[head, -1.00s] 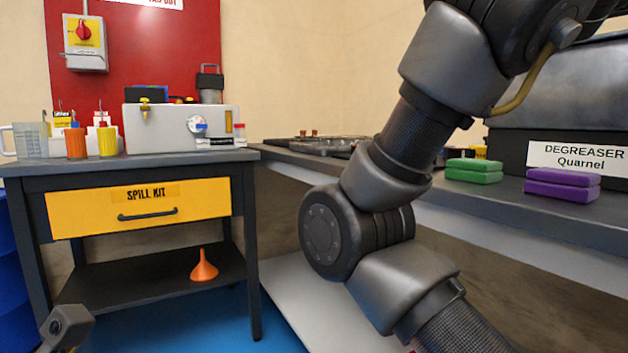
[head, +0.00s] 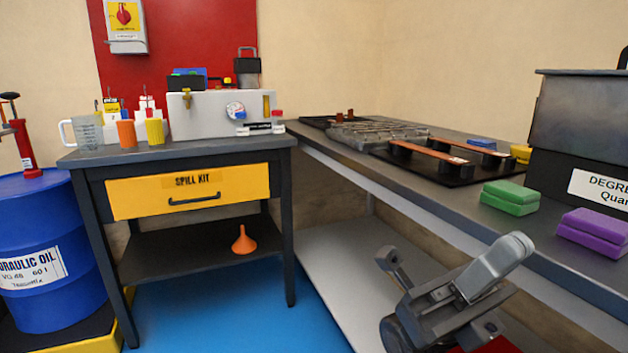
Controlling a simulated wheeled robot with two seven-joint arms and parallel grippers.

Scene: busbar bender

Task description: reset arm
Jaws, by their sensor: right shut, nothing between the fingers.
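My right gripper (head: 455,292) is low at the right of the head view, in front of the long bench's front edge and over the pale lower shelf. It is grey and black, shut and empty. It is apart from the bench top and touches nothing that I can see. My left gripper is out of view.
The long bench (head: 455,232) holds copper bars (head: 432,158) on a black mat, green blocks (head: 510,196) and purple blocks (head: 592,232). A degreaser tank (head: 585,115) stands at right. The spill kit table (head: 190,195) and a blue oil drum (head: 35,240) are left.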

